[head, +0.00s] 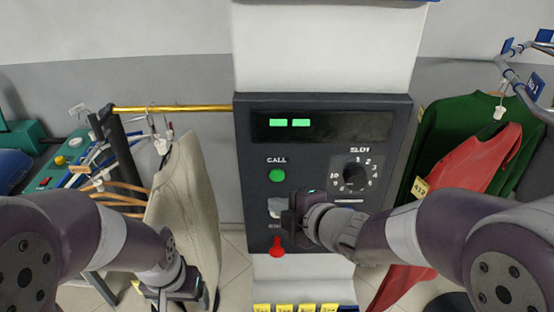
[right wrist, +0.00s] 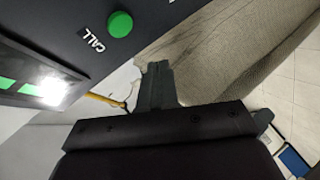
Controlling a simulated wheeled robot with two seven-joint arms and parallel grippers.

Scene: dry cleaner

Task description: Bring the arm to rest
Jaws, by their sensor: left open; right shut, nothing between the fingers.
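My right arm reaches in from the right in the head view. Its gripper (head: 290,222) is in front of the dark control panel (head: 320,150), just below the green CALL button (head: 277,175). In the right wrist view the fingers (right wrist: 158,85) are together with nothing between them, and the CALL button (right wrist: 120,24) is at the upper left, apart from them. My left arm comes in from the left. Its gripper (head: 178,285) hangs low beside a beige garment (head: 185,200); its fingertips are hard to make out.
A brass rail (head: 170,108) runs at left. Green (head: 465,125) and red (head: 480,165) garments hang at right. Yellow tags (head: 295,308) line the bottom.

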